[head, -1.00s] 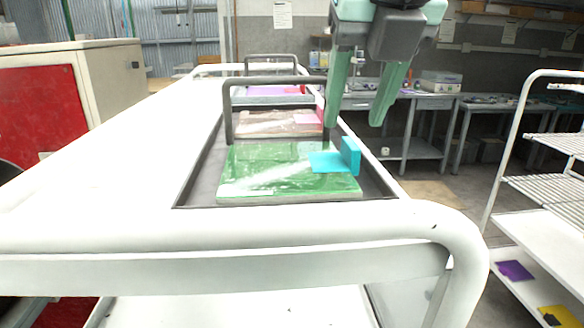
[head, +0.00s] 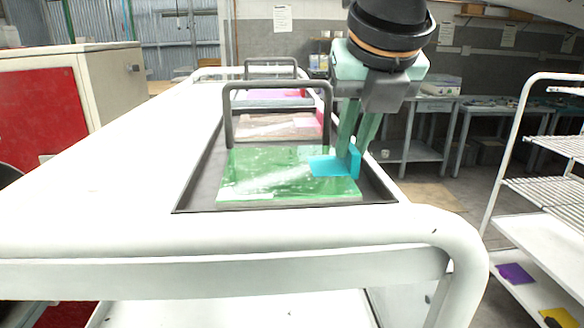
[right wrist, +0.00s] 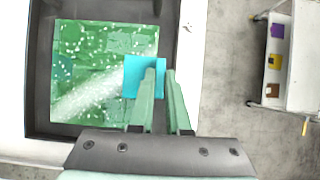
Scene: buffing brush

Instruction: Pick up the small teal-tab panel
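The small teal-tab panel is a green, speckled slab (head: 270,178) with a flat teal piece and an upright teal tab (head: 355,166) at its right edge. It lies in the front part of a dark tray on the white cart. The right wrist view shows the green slab (right wrist: 90,75) and the teal piece (right wrist: 138,77) from above. My right gripper (head: 352,150) is at the tab, its fingers close together on either side of the upright part. The fingers (right wrist: 160,72) partly hide the tab in the wrist view. My left gripper is not in view.
The dark tray (head: 195,195) also holds a pinkish panel (head: 270,127) and a purple-pink one (head: 265,97) farther back, with grey handle frames (head: 228,115) over it. The cart's white top (head: 130,150) is clear at left. A wire-shelf rack (head: 540,190) stands at right.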

